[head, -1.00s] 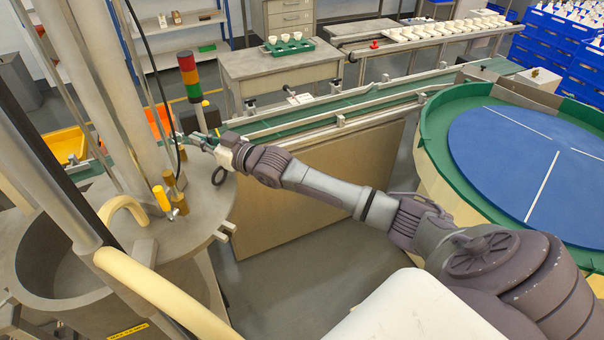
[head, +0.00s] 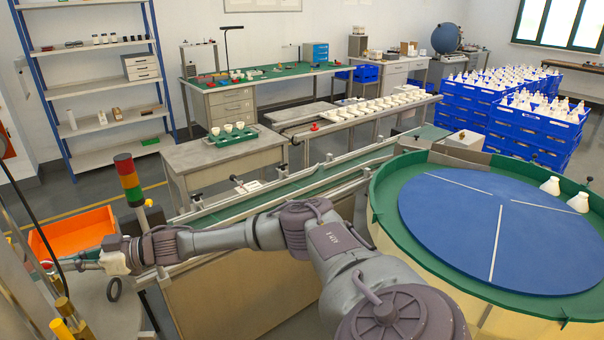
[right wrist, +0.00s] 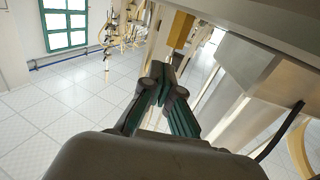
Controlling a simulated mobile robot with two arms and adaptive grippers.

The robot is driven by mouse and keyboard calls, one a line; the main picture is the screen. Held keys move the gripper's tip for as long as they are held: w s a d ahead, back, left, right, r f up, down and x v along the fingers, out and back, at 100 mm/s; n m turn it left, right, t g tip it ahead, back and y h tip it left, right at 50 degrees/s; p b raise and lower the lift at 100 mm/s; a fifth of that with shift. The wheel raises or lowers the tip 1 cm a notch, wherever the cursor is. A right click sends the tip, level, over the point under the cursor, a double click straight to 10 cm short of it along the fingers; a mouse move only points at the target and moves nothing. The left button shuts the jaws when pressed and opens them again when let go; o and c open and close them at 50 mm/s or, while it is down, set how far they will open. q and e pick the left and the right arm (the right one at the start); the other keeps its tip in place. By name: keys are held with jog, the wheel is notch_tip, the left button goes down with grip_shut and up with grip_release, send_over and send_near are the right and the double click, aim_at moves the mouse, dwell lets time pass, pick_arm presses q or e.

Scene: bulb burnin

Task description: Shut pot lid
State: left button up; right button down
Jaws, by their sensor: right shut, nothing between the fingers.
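A grey round metal plate (head: 112,312) shows at the lower left of the head view. It is cut off by the frame edge, and I cannot tell whether it is the pot's lid. The pot's open mouth is out of view. A black ring (head: 113,289) shows at the plate's edge. My right gripper (head: 82,262) is over the far side of the plate, beside the orange bin in the picture. In the right wrist view its fingers (right wrist: 166,78) meet at the tips, with nothing between them. My left gripper is not in view.
A signal tower (head: 130,180) and an orange bin (head: 75,238) stand near my right gripper. A green conveyor (head: 280,190) runs behind my arm. A large blue turntable (head: 470,220) with a green rim fills the right. Brass and yellow fittings (head: 62,325) rise at the lower left.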

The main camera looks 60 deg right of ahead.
jog(key=w+a+g, duration=0.1)
jog(key=a, duration=0.2)
jog(key=w+a+n+y, duration=0.1)
jog(key=a, duration=0.2)
jog(key=w+a+n+g+y, duration=0.1)
jog(key=w+a, duration=0.1)
jog(key=shift+w+a+f+g+b, duration=0.1)
jog(key=shift+a+g+b, duration=0.2)
jog(key=shift+a+b, duration=0.1)
jog(key=shift+w+a, duration=0.15)
jog(key=shift+a, duration=0.55)
